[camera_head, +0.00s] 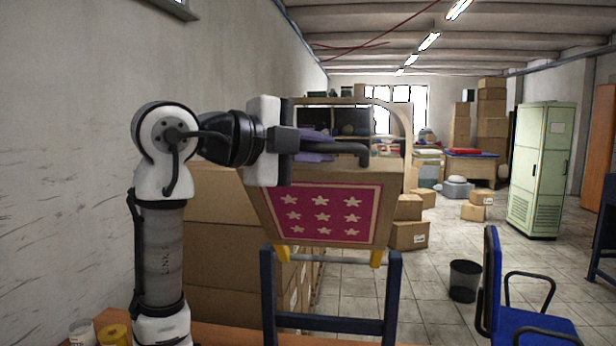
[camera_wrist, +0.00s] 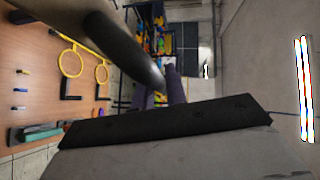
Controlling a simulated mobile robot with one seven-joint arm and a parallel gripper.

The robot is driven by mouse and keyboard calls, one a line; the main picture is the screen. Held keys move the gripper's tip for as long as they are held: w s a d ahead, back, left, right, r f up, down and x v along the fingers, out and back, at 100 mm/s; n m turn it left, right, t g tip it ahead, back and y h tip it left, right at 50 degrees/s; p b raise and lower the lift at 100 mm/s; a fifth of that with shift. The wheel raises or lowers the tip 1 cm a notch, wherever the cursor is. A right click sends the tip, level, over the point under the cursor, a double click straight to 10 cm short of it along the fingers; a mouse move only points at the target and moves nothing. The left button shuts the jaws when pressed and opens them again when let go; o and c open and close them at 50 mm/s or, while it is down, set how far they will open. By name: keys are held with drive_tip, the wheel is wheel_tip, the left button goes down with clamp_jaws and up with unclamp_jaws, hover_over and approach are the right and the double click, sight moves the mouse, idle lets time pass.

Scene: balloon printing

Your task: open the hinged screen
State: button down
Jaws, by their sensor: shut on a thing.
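The hinged screen (camera_head: 320,213) is a magenta panel with rows of white stars in a wooden frame. In the head view it stands tilted, with its upper wooden edge right below my gripper (camera_head: 335,150). My gripper reaches in from the left and is shut at that upper edge. Its purple fingers also show in the wrist view (camera_wrist: 163,90), close together beside a dark bar (camera_wrist: 130,50). The exact contact is hidden by the dark gripper parts. The screen's starred face is not visible in the wrist view.
A dark blue stand (camera_head: 392,290) with yellow clips is below the screen. Cardboard boxes (camera_head: 225,245) are stacked behind on the left. A blue chair (camera_head: 530,325) and black bin (camera_head: 464,281) are at right. The wrist view shows a wooden surface (camera_wrist: 45,95) with yellow rings (camera_wrist: 70,62).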

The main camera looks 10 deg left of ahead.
drive_tip(key=shift+n+g+y, duration=0.3)
drive_tip(key=shift+n+g, duration=0.1)
drive_tip(key=shift+w+d+r, duration=0.1)
drive_tip(key=shift+w+r, duration=0.75)
drive_tip(key=shift+w, duration=0.2)
drive_tip(key=shift+w+r, duration=0.8)
drive_tip(key=shift+w, duration=0.25)
drive_tip(key=c, duration=1.7)
unclamp_jaws()
drive_tip(key=shift+s, duration=0.1)
drive_tip(key=b+v, duration=0.3)
drive_tip(key=v, duration=1.1)
drive_tip(key=shift+d+r, duration=0.1)
